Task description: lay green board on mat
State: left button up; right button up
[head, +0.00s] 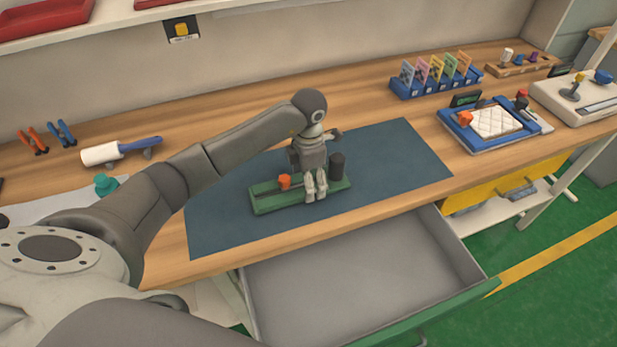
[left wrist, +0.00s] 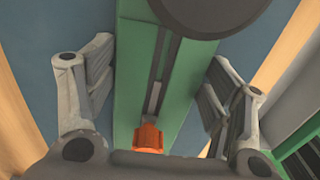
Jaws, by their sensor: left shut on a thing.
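The green board (head: 268,203) is a long narrow plate with a dark slot, an orange knob (head: 284,182) and a dark cylinder (head: 337,166) near its right end. It is over the dark blue mat (head: 405,155), near the mat's front edge; whether it touches the mat or hangs just above is hard to tell. My left gripper (head: 316,193) points down and is shut on the board. In the left wrist view, the board (left wrist: 133,60) runs between the two fingers (left wrist: 156,85), with the orange knob (left wrist: 148,137) near the palm. My right gripper is not in view.
An open grey drawer (head: 350,285) sticks out below the bench front. A blue tray (head: 480,143) with a white quilted pad and a blue card rack (head: 437,84) stand right of the mat. A white roller (head: 102,154) and pliers lie at left. The mat's right part is bare.

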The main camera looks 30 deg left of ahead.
pick_arm(q)
jog(key=shift+f, duration=0.2)
jog(key=o, duration=1.3)
jog(key=shift+r, duration=0.1)
jog(key=shift+r, duration=0.1)
notch_tip(320, 180, up, 12)
jog(key=b, duration=0.2)
jog(key=shift+b, duration=0.35)
